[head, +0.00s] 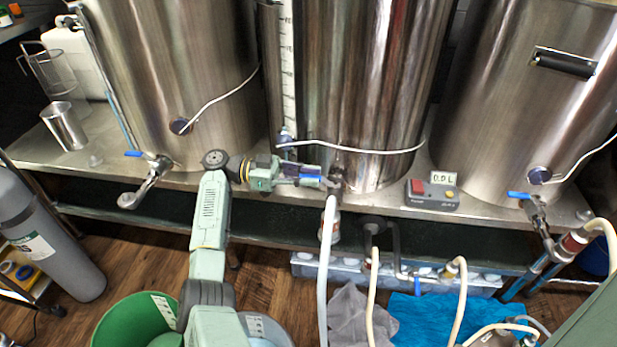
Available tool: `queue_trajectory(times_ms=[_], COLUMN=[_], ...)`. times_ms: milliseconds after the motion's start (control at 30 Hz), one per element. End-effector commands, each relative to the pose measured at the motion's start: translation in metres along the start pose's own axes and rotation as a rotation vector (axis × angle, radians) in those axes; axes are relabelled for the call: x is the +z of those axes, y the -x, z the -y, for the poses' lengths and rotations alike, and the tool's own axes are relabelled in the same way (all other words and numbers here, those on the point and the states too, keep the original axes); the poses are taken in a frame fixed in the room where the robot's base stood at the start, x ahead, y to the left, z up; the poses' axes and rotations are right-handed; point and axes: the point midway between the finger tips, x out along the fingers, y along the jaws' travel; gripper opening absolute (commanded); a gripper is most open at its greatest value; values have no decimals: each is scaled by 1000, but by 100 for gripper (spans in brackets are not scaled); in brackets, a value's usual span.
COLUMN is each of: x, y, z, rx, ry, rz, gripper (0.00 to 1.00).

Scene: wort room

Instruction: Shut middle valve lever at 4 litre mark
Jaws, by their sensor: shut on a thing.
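The middle steel kettle (360,90) stands on the steel bench with a valve at its foot. The blue lever (311,181) of its valve shows just right of my gripper (297,176). My gripper reaches in from the left, roughly level, and is shut on this lever; the fingers partly cover it. A pale hose (328,260) hangs down from the valve outlet. The small display box (432,194) to the right of the valve reads what looks like 0.0 L. A marked sight tube (288,60) runs up the middle kettle; its level is hard to read.
Left and right kettles (180,70) (535,110) have their own valves with blue levers (133,154) (519,195). A steel cup (64,127) stands at left. A grey cylinder (45,240), green bucket (130,325), hoses and cloths (435,318) crowd the floor area.

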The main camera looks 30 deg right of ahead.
Motion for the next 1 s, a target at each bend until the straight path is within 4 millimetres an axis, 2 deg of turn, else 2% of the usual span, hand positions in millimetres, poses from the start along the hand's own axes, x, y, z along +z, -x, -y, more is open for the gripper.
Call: queue_trajectory(times_ms=[100, 133, 400, 767, 1000], x=[0, 0, 0, 0, 0], y=[-1, -1, -1, 3, 39], z=[1, 1, 0, 0, 1], rx=[-1, -1, -1, -1, -4], ry=[1, 1, 1, 1, 3], rz=[2, 2, 1, 1, 3], gripper=[0, 16, 34, 35, 35])
